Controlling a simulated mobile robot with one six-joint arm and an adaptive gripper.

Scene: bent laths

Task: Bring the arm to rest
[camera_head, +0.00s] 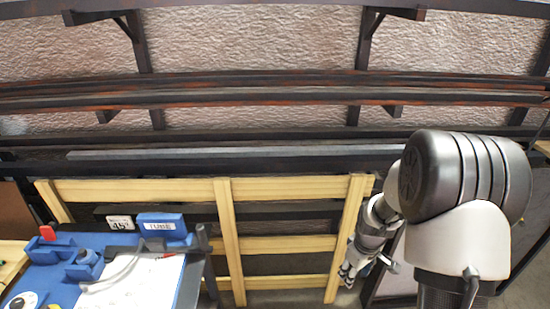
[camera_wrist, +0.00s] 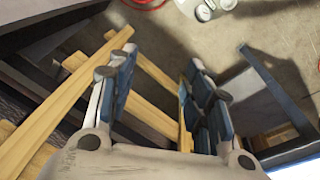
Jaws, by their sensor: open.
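My arm comes in at the right of the head view and reaches down and left from a large dark joint. My gripper (camera_head: 352,268) hangs in front of the right end of a pale wooden slatted frame. In the wrist view my gripper (camera_wrist: 160,62) shows two blue-padded fingers standing well apart. Nothing is held between them. Pale wooden bars of the frame (camera_wrist: 150,68) show behind and between the fingers. I cannot tell the exact gap between gripper and wood.
The wooden frame (camera_head: 228,240) fills the middle. Long dark bars (camera_head: 250,97) lie on a wall rack behind. Bare floor (camera_wrist: 220,45) shows beyond the fingers.

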